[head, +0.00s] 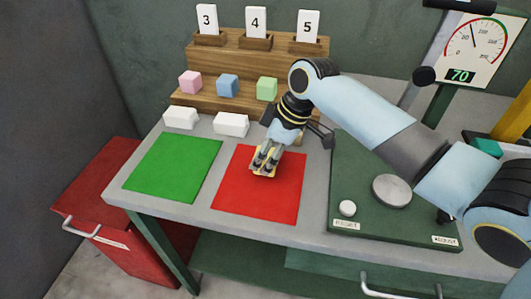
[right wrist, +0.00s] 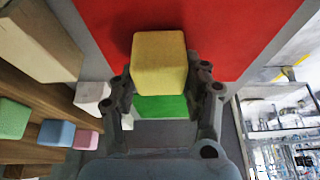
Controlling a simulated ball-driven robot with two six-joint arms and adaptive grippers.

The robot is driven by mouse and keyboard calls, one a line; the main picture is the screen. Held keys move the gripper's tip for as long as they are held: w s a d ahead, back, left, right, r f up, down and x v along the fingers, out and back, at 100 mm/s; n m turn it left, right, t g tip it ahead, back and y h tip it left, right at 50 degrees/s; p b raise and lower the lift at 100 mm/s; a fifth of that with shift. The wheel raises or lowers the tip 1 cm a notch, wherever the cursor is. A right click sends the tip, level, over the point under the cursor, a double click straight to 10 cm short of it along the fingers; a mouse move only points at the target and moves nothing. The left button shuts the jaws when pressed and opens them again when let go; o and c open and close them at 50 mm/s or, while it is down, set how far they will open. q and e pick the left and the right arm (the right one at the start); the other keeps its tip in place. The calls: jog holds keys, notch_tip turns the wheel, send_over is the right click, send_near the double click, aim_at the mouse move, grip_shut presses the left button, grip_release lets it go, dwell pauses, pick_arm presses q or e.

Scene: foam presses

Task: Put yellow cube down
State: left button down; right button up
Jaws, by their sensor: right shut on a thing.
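My right gripper (head: 265,163) is over the red mat (head: 231,196) in the head view and points down. It is shut on the yellow cube (head: 261,175), of which only a small part shows below the fingers. In the right wrist view the yellow cube (right wrist: 159,63) sits between the two fingers, with the red mat (right wrist: 215,20) behind it. I cannot tell whether the cube touches the mat. My left gripper is in neither view.
A green mat (head: 172,167) lies left of the red one. Pink (head: 190,82), blue (head: 228,86) and green (head: 267,89) cubes stand on a wooden step behind, with white blocks (head: 231,124) before it. A dark green press base (head: 350,181) with buttons is at the right.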

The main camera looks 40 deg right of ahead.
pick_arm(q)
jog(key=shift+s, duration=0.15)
pick_arm(e)
jog(key=o, duration=0.6)
jog(key=shift+f, duration=0.15)
jog(key=shift+c, duration=0.2)
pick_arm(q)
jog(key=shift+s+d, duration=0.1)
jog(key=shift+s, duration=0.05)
pick_arm(e)
jog(key=o, duration=0.5)
jog(key=shift+c, duration=0.2)
jog(key=v, duration=1.2)
